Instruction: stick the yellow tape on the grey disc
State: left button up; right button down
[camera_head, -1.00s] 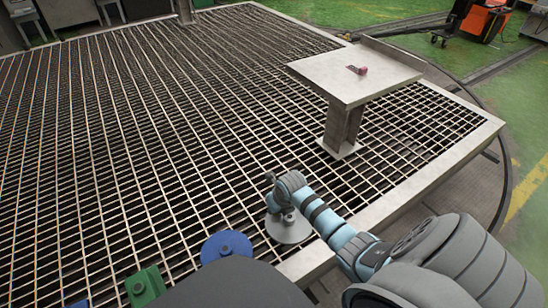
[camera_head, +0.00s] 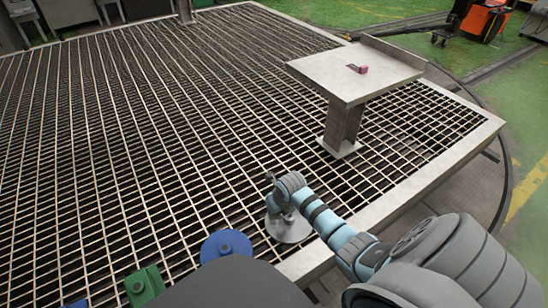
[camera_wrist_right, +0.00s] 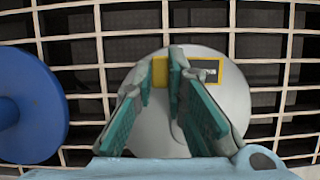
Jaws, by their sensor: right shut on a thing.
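The grey disc (camera_head: 290,232) lies low over the grating near the front edge, under the end of my right arm. In the right wrist view the same grey disc (camera_wrist_right: 236,112) fills the space beneath my right gripper (camera_wrist_right: 162,74). The yellow tape (camera_wrist_right: 160,72), with a dark patch at its right part, shows over the disc's far part. My right gripper's fingers are on the tape, partly covering it. I cannot tell whether the tape touches the disc. In the head view my right gripper (camera_head: 284,212) is just above the disc. My left gripper is not in view.
A blue disc (camera_head: 226,241) is left of the grey disc, also in the right wrist view (camera_wrist_right: 28,105). A green block (camera_head: 146,284) is further left. A raised metal stand (camera_head: 338,80) holds a small pink item (camera_head: 358,69). The grating (camera_head: 150,130) beyond is mostly clear.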

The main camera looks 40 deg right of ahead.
jog(key=shift+f, duration=0.1)
jog(key=c, duration=1.5)
grip_release()
jog(key=shift+c, duration=0.2)
jog(key=v, duration=0.8)
